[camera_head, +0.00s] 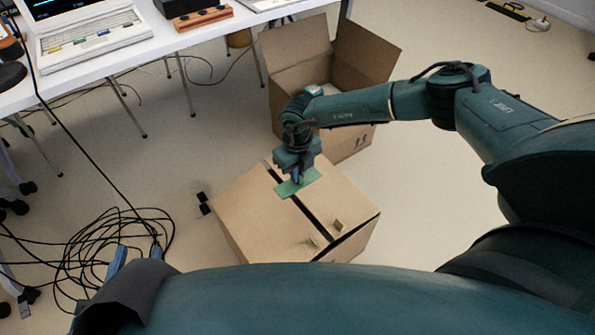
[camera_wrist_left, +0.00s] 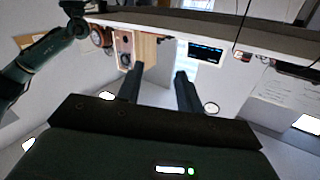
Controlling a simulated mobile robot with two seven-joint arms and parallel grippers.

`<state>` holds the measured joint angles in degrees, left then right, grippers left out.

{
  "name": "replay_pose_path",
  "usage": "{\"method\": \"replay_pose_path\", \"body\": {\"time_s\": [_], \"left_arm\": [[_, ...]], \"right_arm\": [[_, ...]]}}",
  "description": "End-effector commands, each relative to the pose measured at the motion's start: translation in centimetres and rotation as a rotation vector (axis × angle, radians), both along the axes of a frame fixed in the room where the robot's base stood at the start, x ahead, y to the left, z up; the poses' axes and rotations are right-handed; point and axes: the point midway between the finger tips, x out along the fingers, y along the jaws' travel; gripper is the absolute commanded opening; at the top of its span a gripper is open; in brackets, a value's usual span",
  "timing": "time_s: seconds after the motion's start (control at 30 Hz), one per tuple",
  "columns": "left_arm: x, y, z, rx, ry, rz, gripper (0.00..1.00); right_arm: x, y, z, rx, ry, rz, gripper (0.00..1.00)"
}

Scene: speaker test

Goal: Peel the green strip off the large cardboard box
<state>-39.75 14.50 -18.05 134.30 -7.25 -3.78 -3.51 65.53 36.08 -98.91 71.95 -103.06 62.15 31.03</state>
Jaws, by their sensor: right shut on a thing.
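The large cardboard box (camera_head: 245,215) stands closed on the floor in the middle of the head view, with a dark slot running across its top. The green strip (camera_head: 309,179) is at the box's top, crossing the slot near its far end. My right gripper (camera_head: 296,179) points down over the box and is shut on the green strip. I cannot tell how much of the strip still sticks to the cardboard. My left gripper (camera_head: 137,255) is low at the left, away from the box. In the left wrist view its two fingers (camera_wrist_left: 159,74) are apart with nothing between them.
An open cardboard box (camera_head: 295,75) stands just behind the large box. A white table (camera_head: 150,50) with a laptop (camera_head: 90,30) is at the upper left. Tangled black cables (camera_head: 100,240) lie on the floor at the left. The floor right of the large box looks clear.

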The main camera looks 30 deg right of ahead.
Motion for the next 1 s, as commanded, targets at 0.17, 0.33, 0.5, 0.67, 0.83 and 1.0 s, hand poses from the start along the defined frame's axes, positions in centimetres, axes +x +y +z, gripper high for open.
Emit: {"method": "replay_pose_path", "body": {"time_s": [0.17,0.33,0.5,0.67,0.83,1.0], "left_arm": [[-0.1,0.5,0.4,0.005,0.099,0.022,0.36],[-0.3,0.8,0.3,0.013,0.193,0.033,0.36],[-0.8,1.1,0.6,0.008,0.265,0.043,0.36],[-1.2,1.3,0.8,0.001,0.318,0.048,0.36],[-1.3,1.3,0.7,-0.002,0.34,0.05,0.36],[-1.3,1.3,0.6,-0.002,0.34,0.05,0.36]], "right_arm": [[0.0,0.0,1.9,0.0,0.0,0.0,0.0],[0.0,0.0,3.2,0.0,0.0,0.0,0.0],[0.0,0.0,4.6,0.0,0.0,0.0,0.0],[0.0,0.0,5.6,-0.001,0.001,0.001,0.0],[0.0,0.0,5.8,-0.001,0.001,0.001,0.0],[0.0,0.0,5.7,-0.001,0.001,0.0,0.0]]}}
